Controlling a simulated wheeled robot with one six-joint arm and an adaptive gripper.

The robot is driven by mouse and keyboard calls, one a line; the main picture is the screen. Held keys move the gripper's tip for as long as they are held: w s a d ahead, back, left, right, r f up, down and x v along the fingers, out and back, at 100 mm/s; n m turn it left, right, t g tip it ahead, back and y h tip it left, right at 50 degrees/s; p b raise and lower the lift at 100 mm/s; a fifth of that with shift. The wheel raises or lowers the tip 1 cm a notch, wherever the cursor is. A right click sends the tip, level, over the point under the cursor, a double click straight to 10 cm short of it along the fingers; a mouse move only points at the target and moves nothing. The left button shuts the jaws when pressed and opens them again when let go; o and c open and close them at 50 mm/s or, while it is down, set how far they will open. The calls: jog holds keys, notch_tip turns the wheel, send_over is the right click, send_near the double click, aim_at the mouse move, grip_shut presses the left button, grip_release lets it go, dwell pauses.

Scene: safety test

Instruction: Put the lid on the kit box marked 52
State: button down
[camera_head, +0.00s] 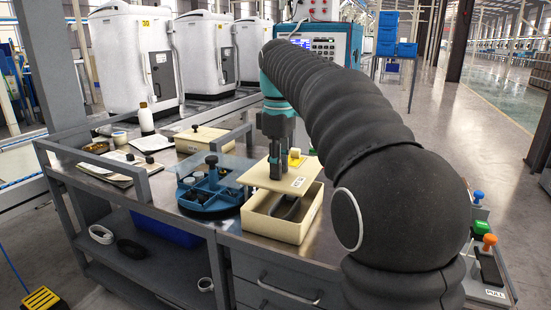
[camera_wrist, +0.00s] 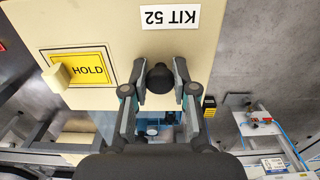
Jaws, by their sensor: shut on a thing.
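My gripper (camera_head: 276,172) is shut on the black knob of a cream lid (camera_head: 248,175). In the wrist view the fingers (camera_wrist: 158,92) close around the knob (camera_wrist: 158,78). The lid (camera_wrist: 110,25) carries a white "KIT 52" label (camera_wrist: 170,17) and a yellow "HOLD" plate (camera_wrist: 88,71) with a small cream block (camera_wrist: 56,78) at its edge. In the head view the lid hangs above an open cream box (camera_head: 275,228), shifted toward the back left. A dark object (camera_head: 291,208) lies inside the box. The box's label (camera_head: 312,210) is too small to read.
A round blue tray (camera_head: 212,205) with several compartments stands just left of the box. A closed cream box (camera_head: 202,138) with a black knob, a white bottle (camera_head: 146,120) and flat papers are farther left. Push buttons (camera_head: 489,240) are at the right edge. The bench (camera_head: 180,220) has a front edge nearby.

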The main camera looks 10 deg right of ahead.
jog(key=shift+s+a+f+b, duration=0.1)
jog(key=shift+f+b, duration=0.95)
jog(key=shift+f, duration=1.8)
jog(key=shift+r+p, duration=0.1)
jog(key=shift+p, duration=0.5)
jog(key=shift+f+p, duration=0.35)
jog(key=shift+f, duration=0.05)
dwell(1.0)
jog(key=shift+c, duration=1.8)
grip_release()
jog(key=shift+r, duration=0.1)
jog(key=shift+r, duration=3.45)
